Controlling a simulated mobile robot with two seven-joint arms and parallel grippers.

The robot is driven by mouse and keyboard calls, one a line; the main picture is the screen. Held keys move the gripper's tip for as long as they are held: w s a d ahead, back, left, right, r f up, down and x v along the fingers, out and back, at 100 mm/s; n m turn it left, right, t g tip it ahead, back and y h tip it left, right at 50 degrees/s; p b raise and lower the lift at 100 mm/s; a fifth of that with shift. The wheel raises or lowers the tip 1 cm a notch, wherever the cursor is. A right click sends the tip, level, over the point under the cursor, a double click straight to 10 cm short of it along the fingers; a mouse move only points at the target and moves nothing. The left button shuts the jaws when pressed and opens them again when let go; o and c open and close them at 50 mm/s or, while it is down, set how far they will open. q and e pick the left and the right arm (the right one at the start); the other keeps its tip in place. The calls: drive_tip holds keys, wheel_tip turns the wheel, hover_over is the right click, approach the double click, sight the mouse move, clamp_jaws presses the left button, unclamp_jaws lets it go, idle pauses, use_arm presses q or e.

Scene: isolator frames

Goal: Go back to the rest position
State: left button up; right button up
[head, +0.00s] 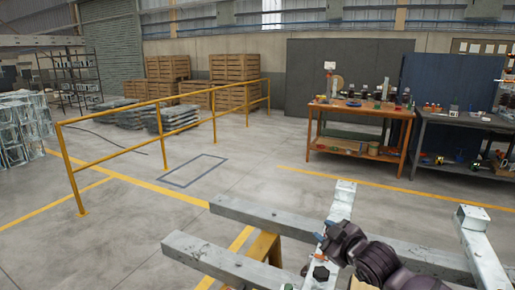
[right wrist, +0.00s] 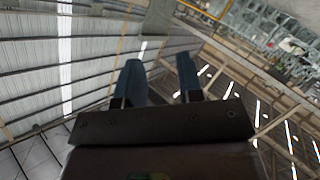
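My right gripper (head: 323,231) is at the bottom of the head view, right of centre, at the end of my dark arm. Its blue fingers stand apart with nothing between them in the right wrist view (right wrist: 160,65). That view faces up toward the roof and wall panels. In the head view the gripper appears in front of a grey steel frame (head: 225,262); whether it touches the frame cannot be told. My left gripper is not in view.
The grey frame's beams rest on a yellow support (head: 265,248), with a pale upright post (head: 480,245) at right. A yellow railing (head: 165,150) stands at left. An orange workbench (head: 360,110) and a dark bench (head: 465,120) stand behind. Open floor lies between.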

use_arm(q)
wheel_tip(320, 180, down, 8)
drive_tip(key=b, duration=0.6)
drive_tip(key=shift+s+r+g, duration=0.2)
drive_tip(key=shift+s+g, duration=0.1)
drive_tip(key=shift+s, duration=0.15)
use_arm(e)
drive_tip(key=s+d+f+m+g+h, duration=0.1)
drive_tip(key=s+d+f+m+h, duration=0.2)
drive_tip(key=s+f, duration=1.3)
drive_tip(key=s+d+f+m+g+h, duration=0.2)
drive_tip(key=s+d+f+m, duration=0.4)
drive_tip(key=s+f, duration=0.9)
drive_tip(key=shift+s+d+f+m+h, duration=0.45)
drive_tip(key=shift+s+m, duration=0.25)
drive_tip(key=shift+s, duration=0.55)
drive_tip(key=shift+a, duration=0.15)
